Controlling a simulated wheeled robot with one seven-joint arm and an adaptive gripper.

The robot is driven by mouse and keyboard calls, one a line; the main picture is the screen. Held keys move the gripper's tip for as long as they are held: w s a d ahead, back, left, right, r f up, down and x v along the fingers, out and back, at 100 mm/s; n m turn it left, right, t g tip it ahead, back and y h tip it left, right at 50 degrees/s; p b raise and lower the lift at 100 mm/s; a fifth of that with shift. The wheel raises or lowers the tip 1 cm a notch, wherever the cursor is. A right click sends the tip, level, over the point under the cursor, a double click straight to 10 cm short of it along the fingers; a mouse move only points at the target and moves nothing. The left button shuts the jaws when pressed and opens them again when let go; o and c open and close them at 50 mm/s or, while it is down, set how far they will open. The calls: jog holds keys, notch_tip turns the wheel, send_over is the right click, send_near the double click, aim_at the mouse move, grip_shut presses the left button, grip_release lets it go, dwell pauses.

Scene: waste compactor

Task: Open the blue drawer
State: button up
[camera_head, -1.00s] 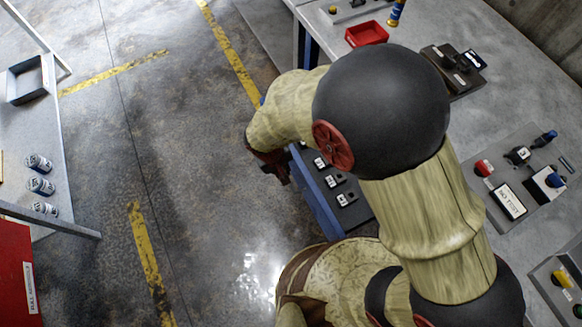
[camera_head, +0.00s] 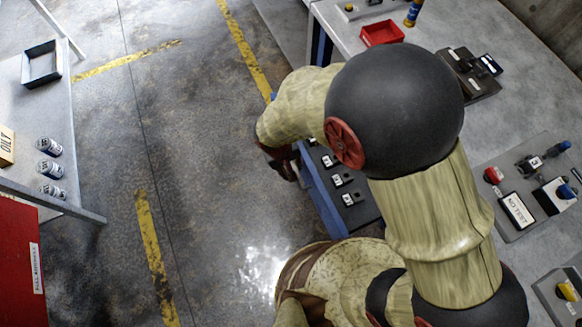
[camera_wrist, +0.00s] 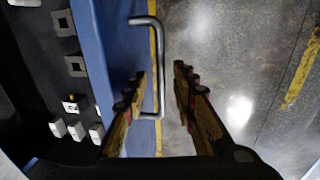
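The blue drawer (camera_head: 325,200) stands pulled out from under the grey workbench, its dark inside showing beside my arm. In the wrist view its blue front (camera_wrist: 108,50) carries a grey bar handle (camera_wrist: 160,60). My gripper (camera_wrist: 158,85) is open, with one finger on each side of the handle's bar. The left finger reaches between the bar and the drawer front; a clear gap shows between the bar and the right finger. In the head view my gripper (camera_head: 283,165) is small and partly hidden at the drawer's front.
Inside the drawer are several small white-labelled pieces (camera_head: 341,180). The workbench (camera_head: 430,125) holds a red tray (camera_head: 381,33) and control boxes such as the one marked NO TEST (camera_head: 516,209). A table with cans (camera_head: 48,147) and a red bin (camera_head: 20,265) stand left. The floor between is clear.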

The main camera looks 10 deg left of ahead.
jog(key=shift+r, duration=0.1)
notch_tip(320, 180, up, 12)
jog(key=s+a, duration=0.1)
jog(key=shift+s+a+f, duration=0.15)
jog(key=shift+a+f, duration=0.05)
jog(key=shift+a, duration=0.2)
dwell(0.5)
